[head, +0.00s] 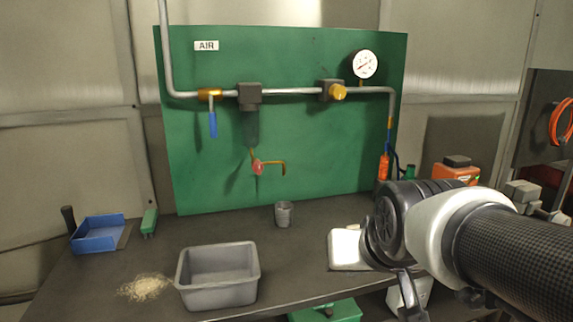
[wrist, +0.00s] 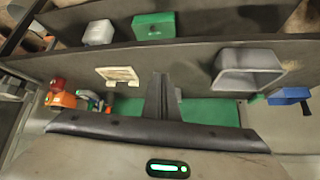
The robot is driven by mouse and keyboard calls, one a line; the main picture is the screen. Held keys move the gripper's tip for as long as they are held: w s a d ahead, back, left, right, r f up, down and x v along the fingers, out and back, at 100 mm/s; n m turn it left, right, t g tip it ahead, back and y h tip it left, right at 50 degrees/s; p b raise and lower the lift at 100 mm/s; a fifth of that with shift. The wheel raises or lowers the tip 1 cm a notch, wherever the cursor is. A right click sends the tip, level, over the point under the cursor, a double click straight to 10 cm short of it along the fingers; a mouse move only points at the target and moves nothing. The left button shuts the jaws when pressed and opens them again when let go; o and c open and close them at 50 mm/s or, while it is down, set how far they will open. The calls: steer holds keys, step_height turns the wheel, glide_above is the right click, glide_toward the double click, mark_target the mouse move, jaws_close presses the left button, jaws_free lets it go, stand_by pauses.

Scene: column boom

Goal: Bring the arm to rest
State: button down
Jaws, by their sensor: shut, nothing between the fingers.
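My arm (head: 515,250) reaches in from the right in the head view, with a white collar and a black joint in front of the bench's right part. My gripper (wrist: 163,80) shows in the wrist view, its two dark fingers together and empty. In the head view I cannot make out its fingertips. The workbench (head: 290,262) lies below and behind the arm. A white pad (head: 345,246) on the bench is partly hidden by the arm's black joint.
A grey tub (head: 218,300), grainy heap (head: 146,287), metal cup (head: 284,213) and blue bin (head: 98,235) stand on the bench. Behind it is a green panel (head: 310,140) with air pipes, a blue-handled valve (head: 213,125) and a gauge (head: 364,64). An orange-and-black device (head: 456,174) is behind the arm.

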steer(key=s+d+f+g, duration=0.2)
steer(key=s+d, duration=0.1)
steer(key=s, duration=0.7)
step_height(320, 180, up, 20)
steer(key=p, duration=2)
steer(key=shift+s+a, duration=0.2)
steer(key=shift+a, duration=0.05)
